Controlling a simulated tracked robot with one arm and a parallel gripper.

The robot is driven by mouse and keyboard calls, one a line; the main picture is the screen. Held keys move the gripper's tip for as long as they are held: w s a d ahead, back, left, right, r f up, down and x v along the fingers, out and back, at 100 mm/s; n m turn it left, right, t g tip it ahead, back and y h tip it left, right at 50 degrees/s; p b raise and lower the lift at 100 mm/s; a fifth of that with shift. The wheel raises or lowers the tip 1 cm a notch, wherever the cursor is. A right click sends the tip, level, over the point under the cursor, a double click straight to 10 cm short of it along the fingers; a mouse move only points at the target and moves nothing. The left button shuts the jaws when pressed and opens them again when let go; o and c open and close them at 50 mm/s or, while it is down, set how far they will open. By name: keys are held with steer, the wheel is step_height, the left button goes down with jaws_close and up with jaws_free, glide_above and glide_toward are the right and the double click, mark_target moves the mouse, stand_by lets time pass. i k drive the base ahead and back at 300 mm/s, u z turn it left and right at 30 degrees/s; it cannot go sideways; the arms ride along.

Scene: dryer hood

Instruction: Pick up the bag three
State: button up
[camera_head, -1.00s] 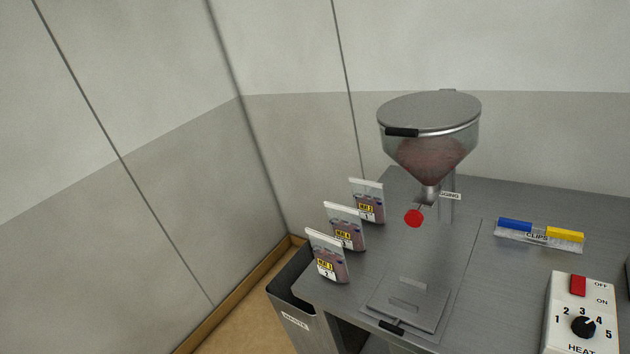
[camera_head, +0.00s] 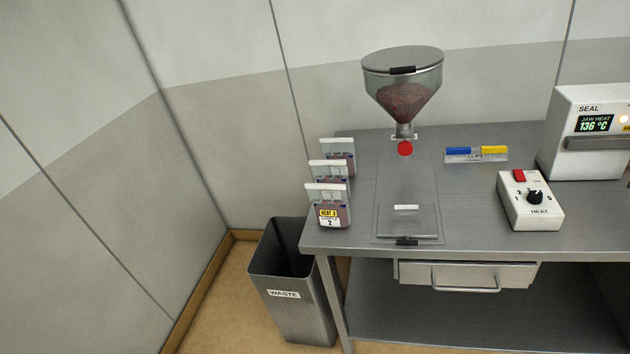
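Three small clear bags with white tops and brownish-pink contents stand in a row at the left end of the metal table. The front bag (camera_head: 328,210) has a yellow label that appears to read HEAT 3, with a 2 below it. The middle bag (camera_head: 322,171) and the back bag (camera_head: 343,148) are partly hidden behind the ones in front, and their labels cannot be read. I cannot tell for sure which one is bag three. My gripper is not in view.
A hopper (camera_head: 403,97) with a red knob stands behind a flat plate (camera_head: 408,224). Right are the clips holder (camera_head: 476,155), heat box (camera_head: 530,202) and sealer (camera_head: 590,150). A waste bin (camera_head: 295,310) stands left of the table (camera_head: 480,238). A drawer (camera_head: 466,274) hangs below.

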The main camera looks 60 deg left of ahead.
mark_target(331, 172)
steer(key=u, duration=1.4)
steer(key=i, duration=1.1)
steer(key=u, duration=2.95)
